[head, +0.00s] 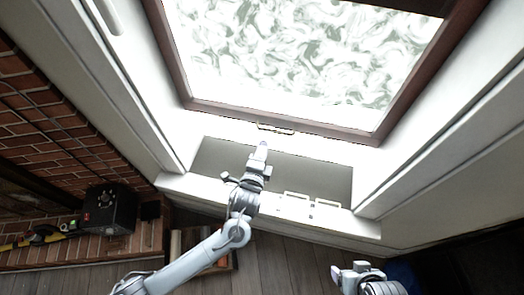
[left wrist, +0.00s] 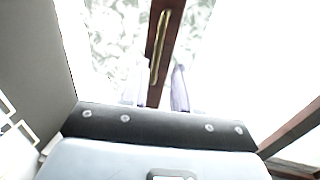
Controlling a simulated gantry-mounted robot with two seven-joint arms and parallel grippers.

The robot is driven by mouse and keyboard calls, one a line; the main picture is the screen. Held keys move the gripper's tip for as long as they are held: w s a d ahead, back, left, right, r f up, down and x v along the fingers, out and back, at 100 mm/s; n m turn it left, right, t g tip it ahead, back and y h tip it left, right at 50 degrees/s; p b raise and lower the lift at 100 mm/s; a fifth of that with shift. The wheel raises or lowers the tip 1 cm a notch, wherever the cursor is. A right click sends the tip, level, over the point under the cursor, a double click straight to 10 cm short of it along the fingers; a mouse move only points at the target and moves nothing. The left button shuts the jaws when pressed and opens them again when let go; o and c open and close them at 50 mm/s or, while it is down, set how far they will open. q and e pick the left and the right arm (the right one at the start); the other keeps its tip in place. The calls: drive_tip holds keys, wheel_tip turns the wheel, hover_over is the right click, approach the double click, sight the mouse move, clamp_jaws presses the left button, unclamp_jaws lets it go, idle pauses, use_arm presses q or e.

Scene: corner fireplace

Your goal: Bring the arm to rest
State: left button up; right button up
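My left arm reaches up from the bottom of the head view. Its gripper (head: 262,150) is over the window sill, just below a brass handle (head: 275,129) on the brown window frame (head: 225,112). In the left wrist view the two pale fingers (left wrist: 158,88) stand apart with nothing held between them. The brass handle (left wrist: 160,48) shows beyond the gap, and the fingers look clear of it. My right gripper (head: 350,272) is low in the head view, right of centre; its fingers are too small and foreshortened to read.
The window has a bright patterned pane (head: 300,50). A grey recess (head: 215,158) with white frame-like pieces (head: 312,205) lies below it. A black box (head: 108,210) stands by the brick wall (head: 60,140) at left. Wooden floor (head: 285,262) is open between the arms.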

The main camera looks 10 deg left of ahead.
use_arm(q)
drive_tip(key=s+a+f+n+g, duration=0.2)
drive_tip(key=s+a+f, duration=0.1)
drive_tip(key=s+f, duration=0.3)
drive_tip(key=s+a+f+n+g, duration=0.2)
drive_tip(key=s+a+f, duration=0.15)
drive_tip(key=s, duration=0.45)
drive_tip(key=s+a+r+n+g, duration=0.2)
drive_tip(key=s+a+n+g, duration=0.3)
drive_tip(key=s, duration=0.5)
drive_tip(key=s+a+r+n+g, duration=0.3)
drive_tip(key=s+r+n, duration=0.2)
drive_tip(key=s+n, duration=0.15)
wheel_tip(320, 180, up, 19)
drive_tip(key=n+p, duration=0.1)
drive_tip(key=p, duration=1.8)
drive_tip(key=shift+r+y+p, duration=0.15)
drive_tip(key=shift+y+p, duration=0.25)
drive_tip(key=shift+s, duration=0.1)
